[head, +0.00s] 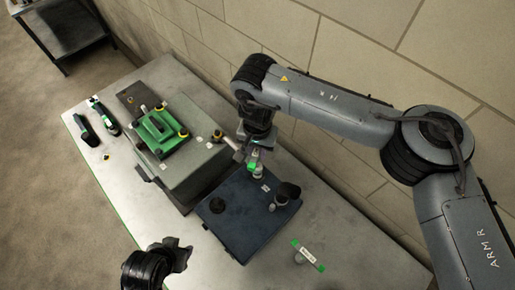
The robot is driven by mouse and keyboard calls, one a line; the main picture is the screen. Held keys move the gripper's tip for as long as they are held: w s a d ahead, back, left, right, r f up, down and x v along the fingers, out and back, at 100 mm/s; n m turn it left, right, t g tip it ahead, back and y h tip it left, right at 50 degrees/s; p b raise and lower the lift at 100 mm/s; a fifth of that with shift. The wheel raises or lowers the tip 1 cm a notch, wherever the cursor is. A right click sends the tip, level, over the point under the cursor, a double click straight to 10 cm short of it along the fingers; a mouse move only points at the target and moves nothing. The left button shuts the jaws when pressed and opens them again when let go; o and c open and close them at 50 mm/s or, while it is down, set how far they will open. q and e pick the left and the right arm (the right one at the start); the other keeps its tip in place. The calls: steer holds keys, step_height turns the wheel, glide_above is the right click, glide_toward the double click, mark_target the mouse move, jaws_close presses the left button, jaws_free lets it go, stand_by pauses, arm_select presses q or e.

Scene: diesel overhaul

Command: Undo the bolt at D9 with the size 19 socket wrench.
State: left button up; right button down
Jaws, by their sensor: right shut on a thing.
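My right gripper (255,160) is shut on a tool with a green band and a pale metal bar, which looks like a socket wrench. It is above the far edge of the dark blue tray (240,236), beside the grey block (190,178). The size mark on the tool is too small to read. A green part (158,131) with yellow-and-black caps sits on the block. No D9 label or bolt can be made out. My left gripper (184,256) is empty near the table's front edge, its fingers seemingly apart.
Black-and-green tools (103,115) lie at the table's far left. A block wall stands close behind. The front right tabletop is clear.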

steer(key=shift+f+b, duration=0.3)
steer(key=shift+f, duration=0.55)
steer(key=n, duration=0.3)
steer(key=shift+r+p, duration=0.1)
steer(key=shift+p, duration=0.3)
steer(key=n, duration=0.8)
steer(key=shift+n+p, duration=0.35)
steer(key=shift+n, duration=0.05)
steer(key=n, duration=0.8)
steer(key=shift+n, duration=0.3)
steer(key=n, duration=0.4)
steer(key=shift+b, duration=0.4)
steer(key=n, duration=0.4)
steer(key=shift+n+b, duration=0.3)
steer(key=shift+n, duration=0.1)
steer(key=n, duration=0.4)
steer(key=shift+r, duration=0.1)
